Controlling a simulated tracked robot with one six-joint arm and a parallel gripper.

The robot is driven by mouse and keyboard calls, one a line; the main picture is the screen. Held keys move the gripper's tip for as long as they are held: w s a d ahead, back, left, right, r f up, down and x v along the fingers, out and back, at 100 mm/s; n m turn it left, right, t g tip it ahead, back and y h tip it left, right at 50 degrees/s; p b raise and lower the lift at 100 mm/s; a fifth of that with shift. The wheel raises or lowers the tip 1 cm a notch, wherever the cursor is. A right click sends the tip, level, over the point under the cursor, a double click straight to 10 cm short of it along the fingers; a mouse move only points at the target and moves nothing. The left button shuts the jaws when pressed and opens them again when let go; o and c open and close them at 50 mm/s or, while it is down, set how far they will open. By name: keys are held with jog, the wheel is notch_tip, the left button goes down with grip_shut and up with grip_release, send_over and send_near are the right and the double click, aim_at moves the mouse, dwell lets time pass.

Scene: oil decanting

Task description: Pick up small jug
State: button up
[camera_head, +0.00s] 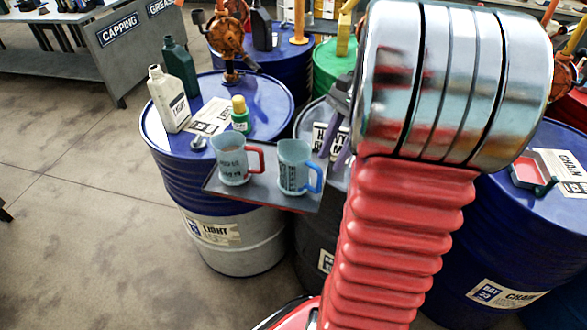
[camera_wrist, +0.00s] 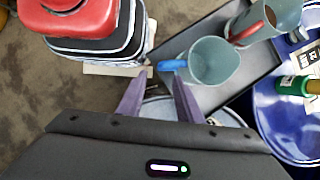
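Two pale blue-grey jugs stand upright side by side on a dark tray (camera_head: 262,204). The left one has a red handle (camera_head: 258,158); the right one has a blue handle (camera_head: 317,178). They look close in size, so I cannot tell which is the small jug. In the wrist view, the blue-handled jug (camera_wrist: 213,62) is nearest, its handle just beyond my gripper (camera_wrist: 158,90). The purple fingers are apart and empty. The red-handled jug (camera_wrist: 275,18) is at upper right. In the head view my arm hides most of my gripper.
The tray sits among drums. A blue-topped drum (camera_head: 262,98) at left bears a cream bottle (camera_head: 170,108), a dark green bottle (camera_head: 180,68) and a small yellow-capped bottle (camera_head: 240,122). Another blue drum (camera_head: 480,225) stands at right with a red-and-green box (camera_head: 530,175).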

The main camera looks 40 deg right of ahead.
aim_at(321, 192)
jog(key=shift+x, duration=1.15)
jog(key=shift+f, duration=0.1)
jog(key=shift+x, duration=2.5)
jog(key=shift+c, duration=0.5)
grip_shut()
